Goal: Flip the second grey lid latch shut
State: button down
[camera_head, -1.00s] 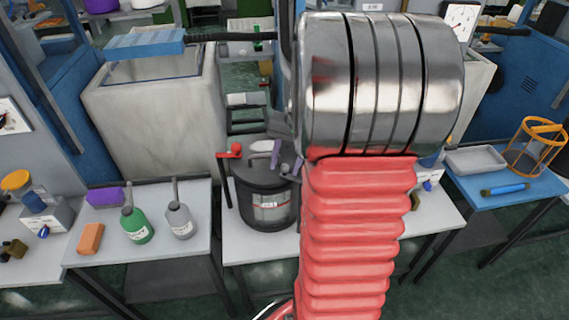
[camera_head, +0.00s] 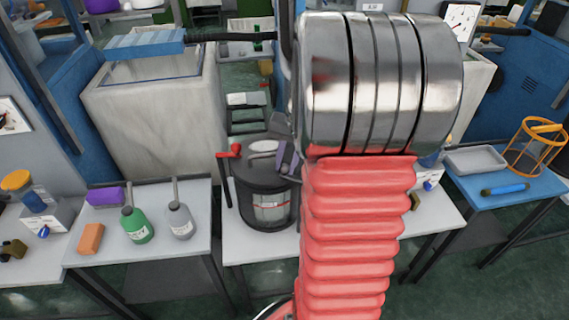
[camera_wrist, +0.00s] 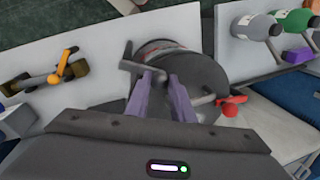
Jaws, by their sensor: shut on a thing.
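A dark grey drum (camera_head: 262,207) with a round lid and a pale label stands on the middle table, partly behind my arm. It also shows in the wrist view (camera_wrist: 200,74). One grey latch lever (camera_wrist: 204,100) lies across the lid near the red crank (camera_wrist: 232,105). Another grey latch lever (camera_wrist: 132,66) is at the lid's left edge in the wrist view, its end between my fingertips. My gripper (camera_wrist: 166,78) has purple fingers and is shut on this lever. In the head view my gripper (camera_head: 289,158) is at the lid's right side, partly hidden by my arm.
A green bottle (camera_head: 136,228), a grey bottle (camera_head: 180,222), an orange block (camera_head: 90,238) and a purple block (camera_head: 104,197) are on the table to the left. The blue table at the right holds a grey tray (camera_head: 475,160) and an orange wire frame (camera_head: 516,160).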

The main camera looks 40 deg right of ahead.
jog(key=shift+w+d+r+m+h, duration=0.15)
jog(key=shift+d+m, duration=0.2)
jog(key=shift+m, duration=0.5)
jog(key=shift+w+d+f+m+h, duration=0.1)
jog(key=shift+d+m, duration=0.25)
jog(key=shift+m, duration=0.45)
jog(key=shift+w+d+r+m+h, duration=0.15)
jog(key=shift+d+m, duration=0.2)
jog(key=shift+m, duration=0.5)
jog(key=c, duration=1.5)
grip_release()
jog(key=shift+s+f, duration=0.15)
jog(key=shift+c, duration=0.2)
notch_tip(320, 180, up, 14)
jog(key=s, duration=0.2)
jog(key=shift+s+d+f, duration=0.2)
jog(key=shift+s+f, duration=0.05)
jog(key=shift+s, duration=0.05)
jog(key=shift+d, duration=0.1)
